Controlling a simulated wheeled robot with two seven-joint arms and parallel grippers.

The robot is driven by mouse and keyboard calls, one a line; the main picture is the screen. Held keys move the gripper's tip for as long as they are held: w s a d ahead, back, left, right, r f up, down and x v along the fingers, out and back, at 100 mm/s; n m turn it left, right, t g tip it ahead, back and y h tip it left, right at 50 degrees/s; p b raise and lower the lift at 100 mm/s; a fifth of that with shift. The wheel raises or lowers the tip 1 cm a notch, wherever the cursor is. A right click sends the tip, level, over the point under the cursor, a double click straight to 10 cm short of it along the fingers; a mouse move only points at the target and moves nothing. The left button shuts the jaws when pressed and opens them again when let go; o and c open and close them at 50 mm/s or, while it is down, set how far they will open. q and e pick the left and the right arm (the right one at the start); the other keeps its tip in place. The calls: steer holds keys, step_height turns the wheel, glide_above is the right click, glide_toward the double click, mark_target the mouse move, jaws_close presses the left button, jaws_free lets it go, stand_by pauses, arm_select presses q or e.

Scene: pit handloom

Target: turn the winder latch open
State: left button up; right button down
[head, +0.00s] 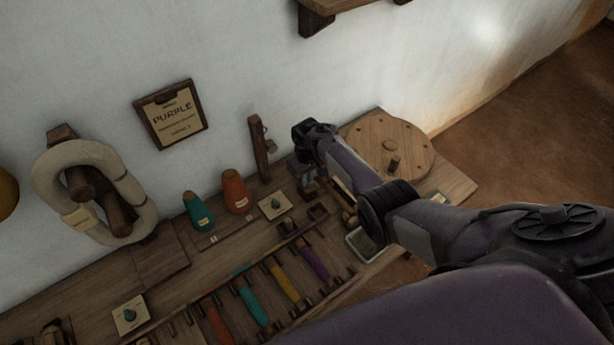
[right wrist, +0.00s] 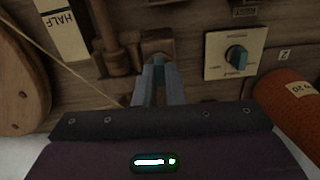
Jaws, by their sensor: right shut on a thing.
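The winder is a round wooden disc (head: 408,146) with a peg, at the right end of the bench; its edge shows at the left of the right wrist view (right wrist: 18,85). My right gripper (head: 310,186) points down at the bench, left of the disc. In the right wrist view its two fingers (right wrist: 158,66) close together at a small wooden fitting, the winder latch (right wrist: 158,46). They are shut on it, and the fingertips hide much of it, so its exact angle cannot be told. My left gripper is not in view.
A dial plate (right wrist: 235,55) and an orange cone (right wrist: 290,110) stand close to the right gripper. A teal cone (head: 198,212), an upright wooden post (head: 259,148) and a rack of coloured bobbins (head: 284,282) are also on the bench. A cord crosses beside the disc.

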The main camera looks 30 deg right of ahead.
steer(key=shift+n, duration=0.4)
steer(key=c, duration=1.5)
jaws_free()
steer(key=shift+r, duration=0.15)
step_height(320, 180, up, 8)
steer(key=shift+f+p, duration=0.2)
steer(key=shift+p, duration=0.65)
steer(key=shift+f, duration=0.1)
